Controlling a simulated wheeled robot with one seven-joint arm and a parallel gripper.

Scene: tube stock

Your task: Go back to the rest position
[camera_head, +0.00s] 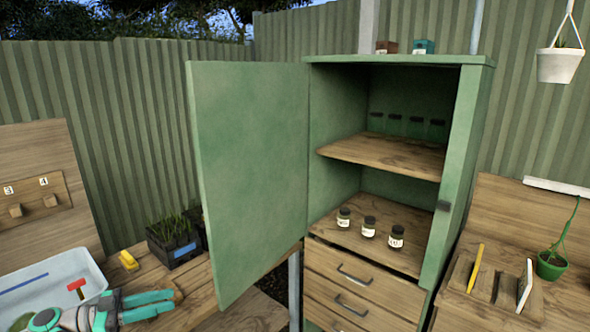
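My gripper (164,301) is at the bottom left, above the wooden bench and beside the white tray. Its teal fingers point right, toward the lower edge of the cabinet door. Part of my arm is cut off by the bottom edge of the view.
The green cabinet door (250,160) stands wide open just right of my gripper. Three labelled jars (369,227) stand on the cabinet's lower shelf. A white tray (85,268), yellow object (128,260) and black seedling tray (180,252) lie nearby.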

